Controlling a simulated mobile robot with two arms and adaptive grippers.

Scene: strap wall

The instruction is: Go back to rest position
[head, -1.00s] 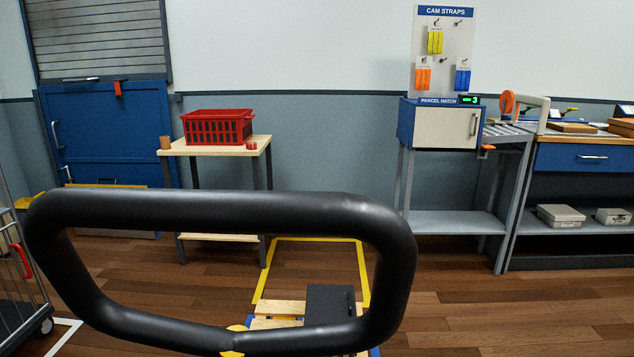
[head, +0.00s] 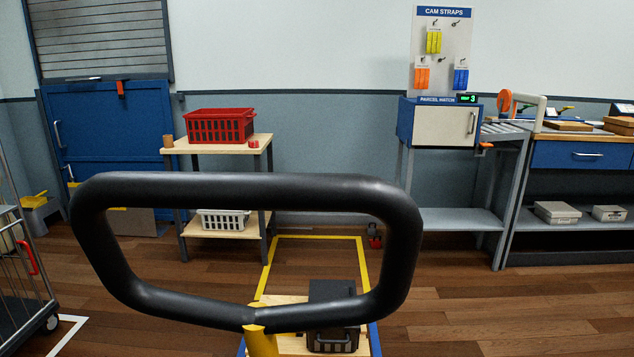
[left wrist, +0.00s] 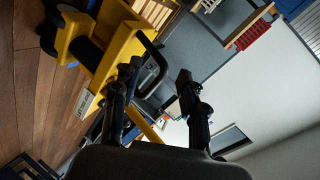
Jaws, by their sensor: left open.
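My left gripper (left wrist: 158,72) shows in the left wrist view with its two dark fingers apart and nothing between them. Beyond it is a yellow wheeled truck body (left wrist: 120,45) with a dark looped handle, seen tilted. In the head view a large black loop handle (head: 250,190) on a yellow stem (head: 262,343) fills the lower middle. No gripper shows in the head view, and my right gripper is in neither view.
A wooden pallet (head: 290,313) carrying a dark case (head: 332,315) lies beyond the handle, near a yellow floor outline (head: 320,237). A table with a red crate (head: 220,126), a parcel hatch (head: 440,122) and a wire cage (head: 22,265) stand around. Floor at right is clear.

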